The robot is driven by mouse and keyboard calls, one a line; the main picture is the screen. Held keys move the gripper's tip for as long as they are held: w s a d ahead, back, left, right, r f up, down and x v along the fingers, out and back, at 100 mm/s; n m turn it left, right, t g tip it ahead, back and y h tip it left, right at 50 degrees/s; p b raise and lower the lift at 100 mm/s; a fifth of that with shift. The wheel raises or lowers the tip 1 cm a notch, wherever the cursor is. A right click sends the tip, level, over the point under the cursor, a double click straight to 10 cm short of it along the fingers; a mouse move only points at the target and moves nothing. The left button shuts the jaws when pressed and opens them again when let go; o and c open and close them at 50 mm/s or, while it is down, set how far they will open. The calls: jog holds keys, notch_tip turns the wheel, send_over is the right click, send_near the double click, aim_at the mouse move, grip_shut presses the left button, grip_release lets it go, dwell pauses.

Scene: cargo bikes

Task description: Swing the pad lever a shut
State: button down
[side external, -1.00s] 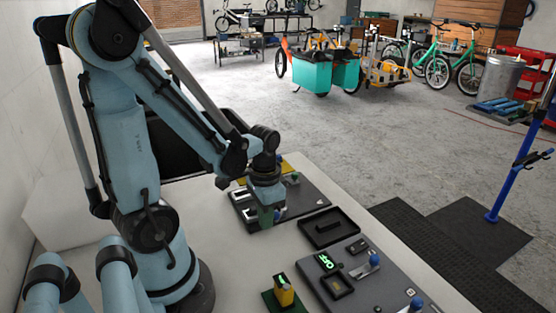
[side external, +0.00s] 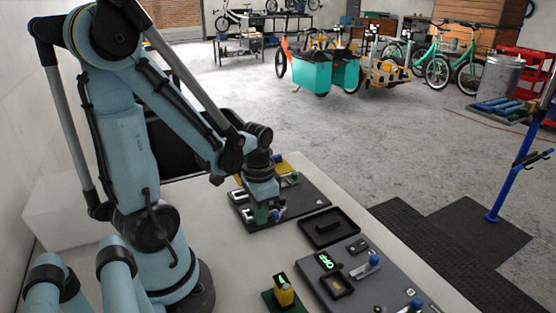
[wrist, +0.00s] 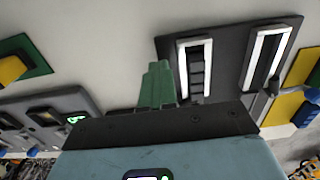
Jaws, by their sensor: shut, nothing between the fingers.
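My gripper (side external: 263,217) is shut and empty, its green fingertips low over the far dark panel (side external: 312,203). In the wrist view the shut fingers (wrist: 158,85) point at the bench just beside this panel (wrist: 228,80). A second blue-ended lever (side external: 293,177) sits at the panel's far side. The near grey panel (side external: 377,291) carries levers with blue knobs (side external: 374,260) too. No label shows which lever is a.
An empty black tray (side external: 329,228) lies between the panels. A green-based yellow block (side external: 284,292) stands left of the near panel, close to a green-lit display (side external: 326,262). Bare bench (side external: 225,255) lies between my base and the panels.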

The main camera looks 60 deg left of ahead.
jog(key=shift+s+a, duration=0.2)
jog(key=shift+a, duration=0.15)
jog(key=shift+a, duration=0.1)
jog(key=shift+s+a, duration=0.4)
jog(key=shift+a, duration=0.15)
